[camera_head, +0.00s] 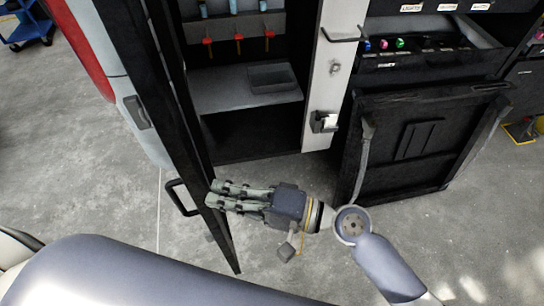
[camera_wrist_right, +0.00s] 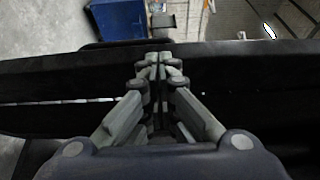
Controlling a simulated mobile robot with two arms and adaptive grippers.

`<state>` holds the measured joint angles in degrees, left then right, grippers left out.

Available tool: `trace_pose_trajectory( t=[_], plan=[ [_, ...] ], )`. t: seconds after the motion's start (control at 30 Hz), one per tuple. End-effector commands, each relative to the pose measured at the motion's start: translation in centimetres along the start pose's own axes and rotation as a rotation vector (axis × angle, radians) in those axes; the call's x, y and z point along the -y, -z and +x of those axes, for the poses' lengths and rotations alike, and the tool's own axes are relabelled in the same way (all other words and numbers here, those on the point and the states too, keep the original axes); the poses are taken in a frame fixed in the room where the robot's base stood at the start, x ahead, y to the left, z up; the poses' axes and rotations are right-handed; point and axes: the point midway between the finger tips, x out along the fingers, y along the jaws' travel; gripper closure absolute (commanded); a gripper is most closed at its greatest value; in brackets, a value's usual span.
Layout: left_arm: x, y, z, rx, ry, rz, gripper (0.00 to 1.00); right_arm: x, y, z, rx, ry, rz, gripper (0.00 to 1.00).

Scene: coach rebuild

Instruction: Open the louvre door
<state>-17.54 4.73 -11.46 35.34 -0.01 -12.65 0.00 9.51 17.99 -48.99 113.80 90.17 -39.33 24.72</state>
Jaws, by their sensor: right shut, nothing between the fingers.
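The louvre door (camera_head: 168,105) is a tall black panel at the left of the cabinet, in the head view. It stands swung out from the cabinet, whose inside shows. A black bar handle (camera_head: 178,198) sits on its outer side, low down. My right gripper (camera_head: 212,195) is shut and empty, with its fingertips at the inner side of the door near the free edge. I cannot tell if they touch it. In the right wrist view the shut fingers (camera_wrist_right: 160,60) point at the dark door band (camera_wrist_right: 235,75). My left gripper is not in view.
The open cabinet holds a grey shelf (camera_head: 225,95) with a dark tray and red-handled tools hanging above. A pale post (camera_head: 328,75) with a latch (camera_head: 323,121) borders it. Right of it are an open drawer (camera_head: 440,52) and a black panel (camera_head: 420,145). Grey floor lies in front.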

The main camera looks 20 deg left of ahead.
Motion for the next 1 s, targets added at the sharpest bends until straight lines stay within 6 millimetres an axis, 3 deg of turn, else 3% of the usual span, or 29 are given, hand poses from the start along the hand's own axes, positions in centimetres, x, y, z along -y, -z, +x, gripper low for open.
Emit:
trace_pose_trajectory(
  t=[0.03, 0.2, 0.5, 0.7, 1.0],
  plan=[
    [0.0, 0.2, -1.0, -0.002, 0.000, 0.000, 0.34, 0.6, -1.5, 1.6, 0.003, 0.005, 0.005, 1.00],
    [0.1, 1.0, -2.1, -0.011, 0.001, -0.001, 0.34, 0.4, -5.1, 6.4, 0.001, 0.004, 0.003, 1.00],
    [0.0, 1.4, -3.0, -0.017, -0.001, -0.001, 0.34, 0.0, -8.3, 12.0, -0.001, -0.001, 0.001, 1.00],
    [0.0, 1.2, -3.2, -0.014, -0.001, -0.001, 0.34, -0.2, -9.1, 13.6, -0.001, -0.002, 0.000, 1.00],
    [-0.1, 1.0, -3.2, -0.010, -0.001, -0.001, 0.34, -0.2, -9.2, 13.8, -0.001, -0.002, 0.000, 1.00]
  ],
)
